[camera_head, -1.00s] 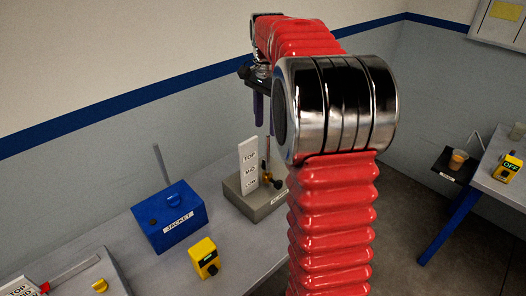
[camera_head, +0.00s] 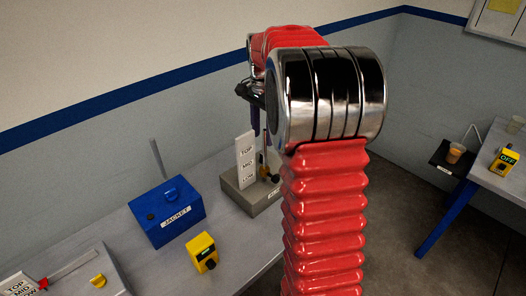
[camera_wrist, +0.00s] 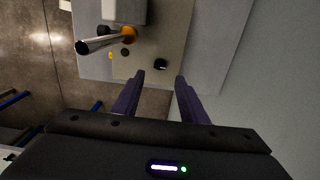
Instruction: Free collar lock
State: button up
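A grey stand (camera_head: 244,202) on the bench carries an upright rod, a white TOP/MID/LOW plate (camera_head: 246,160), a small amber part (camera_head: 262,170) and a dark knob (camera_head: 275,178). Which part is the collar lock I cannot tell for sure. In the wrist view, the stand's base (camera_wrist: 172,32) shows the metal rod (camera_wrist: 100,43), an orange part (camera_wrist: 129,35) and a dark knob (camera_wrist: 160,64). My gripper (camera_wrist: 160,80) is open and empty, its purple fingers apart with the dark knob just ahead of the gap. In the head view, my arm partly hides it.
A blue JACKET box (camera_head: 168,218) and a yellow switch box (camera_head: 202,252) stand on the bench left of the stand. A sloped panel (camera_head: 60,276) is at lower left.

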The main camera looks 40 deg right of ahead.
aim_at(263, 155)
notch_tip(263, 155, down, 8)
jog(key=shift+r, duration=0.15)
jog(key=shift+c, duration=0.3)
grip_shut()
dwell(0.4)
